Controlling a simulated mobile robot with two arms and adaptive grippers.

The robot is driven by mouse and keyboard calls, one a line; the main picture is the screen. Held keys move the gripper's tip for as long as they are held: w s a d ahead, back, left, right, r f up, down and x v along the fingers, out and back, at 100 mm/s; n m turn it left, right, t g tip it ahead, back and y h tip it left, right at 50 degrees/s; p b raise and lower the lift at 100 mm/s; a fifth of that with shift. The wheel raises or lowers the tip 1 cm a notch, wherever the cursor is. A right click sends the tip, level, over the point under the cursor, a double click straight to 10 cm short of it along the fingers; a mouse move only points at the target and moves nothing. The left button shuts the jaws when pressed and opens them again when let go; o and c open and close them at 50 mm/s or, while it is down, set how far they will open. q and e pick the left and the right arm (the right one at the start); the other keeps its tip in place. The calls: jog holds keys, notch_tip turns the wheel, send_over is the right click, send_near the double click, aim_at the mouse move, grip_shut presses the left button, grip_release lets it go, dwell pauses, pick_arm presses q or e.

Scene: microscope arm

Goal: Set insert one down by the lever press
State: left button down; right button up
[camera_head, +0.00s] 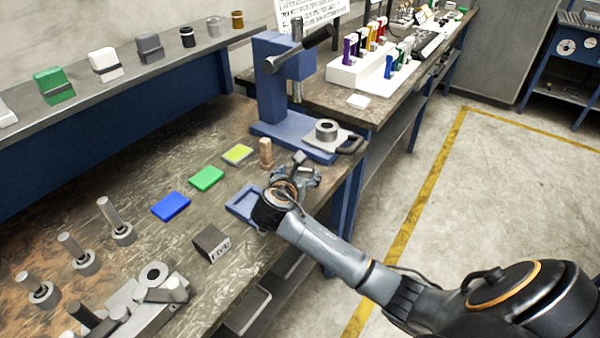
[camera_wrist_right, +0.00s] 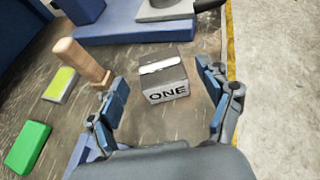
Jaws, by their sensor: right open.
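Insert one is a grey block marked ONE (camera_wrist_right: 166,80) with a light stripe on top. It stands on the bench between the spread fingers of my open right gripper (camera_wrist_right: 166,96) in the right wrist view, with a gap on each side. In the head view only a small part of the insert (camera_head: 300,157) shows beyond my right gripper (camera_head: 297,174). The blue lever press (camera_head: 270,90) stands just behind it. Its base (camera_wrist_right: 120,32) lies close beyond the insert in the wrist view. My left gripper is not seen.
A wooden peg (camera_head: 265,152) stands left of my right gripper. Yellow-green (camera_head: 237,154), green (camera_head: 206,178) and blue (camera_head: 171,206) blocks lie on the bench. A blue tray (camera_head: 241,205) is beside the gripper. A block marked FIVE (camera_head: 211,243) sits near the front edge.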

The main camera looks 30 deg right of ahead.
jog(key=v, duration=1)
jog(key=shift+s+r, duration=0.15)
jog(key=shift+s, duration=0.05)
jog(key=shift+a, duration=0.1)
